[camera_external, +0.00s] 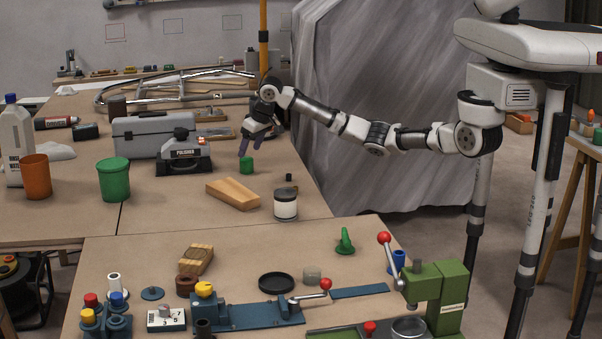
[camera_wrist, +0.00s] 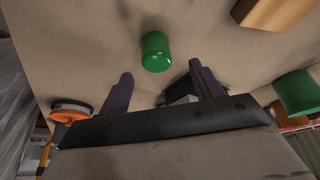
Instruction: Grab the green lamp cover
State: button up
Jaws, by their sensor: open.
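The green lamp cover (camera_external: 246,165) is a small green cylinder standing on the back worktable. In the wrist view the green lamp cover (camera_wrist: 156,52) lies ahead of the fingertips, roughly between their lines and apart from both. My gripper (camera_external: 250,147) points down just above and behind it in the external view. In the wrist view my gripper (camera_wrist: 160,78) shows two dark purple fingers spread apart, with nothing between them.
A wooden block (camera_external: 233,194) lies close in front of the cover. A polisher (camera_external: 184,155), a grey toolbox (camera_external: 140,135) and a larger green container (camera_external: 114,180) stand to the left. A white-labelled jar (camera_external: 286,206) stands at front right. An orange-rimmed object (camera_wrist: 70,108) shows beside the left finger.

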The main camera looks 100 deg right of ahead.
aim_at(248, 158)
jog(key=shift+s+p+x, duration=0.15)
jog(key=shift+p+x, duration=0.25)
jog(key=shift+x, duration=1.2)
jog(key=shift+s+p+x, duration=0.15)
jog(key=shift+p+x, duration=0.25)
jog(key=shift+x, duration=1.2)
jog(key=shift+f, duration=0.1)
jog(key=c, duration=1)
